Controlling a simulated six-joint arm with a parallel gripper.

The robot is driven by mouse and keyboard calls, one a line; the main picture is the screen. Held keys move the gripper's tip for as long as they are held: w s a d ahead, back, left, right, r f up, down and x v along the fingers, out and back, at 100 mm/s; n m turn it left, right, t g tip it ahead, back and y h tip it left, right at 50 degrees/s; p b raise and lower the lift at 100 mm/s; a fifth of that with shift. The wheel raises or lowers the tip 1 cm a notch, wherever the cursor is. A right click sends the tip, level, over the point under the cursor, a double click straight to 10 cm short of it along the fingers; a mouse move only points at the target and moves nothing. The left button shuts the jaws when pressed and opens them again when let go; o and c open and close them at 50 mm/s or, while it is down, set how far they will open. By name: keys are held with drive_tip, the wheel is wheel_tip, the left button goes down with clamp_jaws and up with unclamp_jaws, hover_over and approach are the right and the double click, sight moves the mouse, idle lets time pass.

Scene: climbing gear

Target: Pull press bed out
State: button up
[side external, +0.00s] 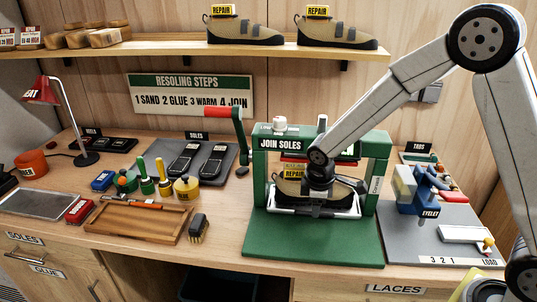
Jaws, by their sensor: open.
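The green press (259,185), labelled "JOIN SOLES", stands on the bench right of the middle. Its bed (290,211), edged by a pale metal rail, sits inside the frame. A tan and black shoe (288,187) with a yellow "REPAIR" tag rests on the bed, partly hidden by my arm. My gripper (316,199) points down at the front of the press, over the shoe and near the rail. It is open; its dark fingers are small, and I cannot tell whether they touch the rail or the shoe.
The green base plate (310,246) in front of the press is clear. A red-handled lever (238,140) rises at the press's left. A wooden tray (140,220) and brush (198,229) lie left. A grey board (425,235) with a blue eyelet tool (425,200) lies right.

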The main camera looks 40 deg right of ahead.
drive_tip(key=shift+w+d+f, duration=0.1)
drive_tip(key=shift+f, duration=0.55)
drive_tip(key=shift+w+d+f, duration=0.1)
drive_tip(key=shift+f, duration=0.55)
clamp_jaws()
idle(0.6)
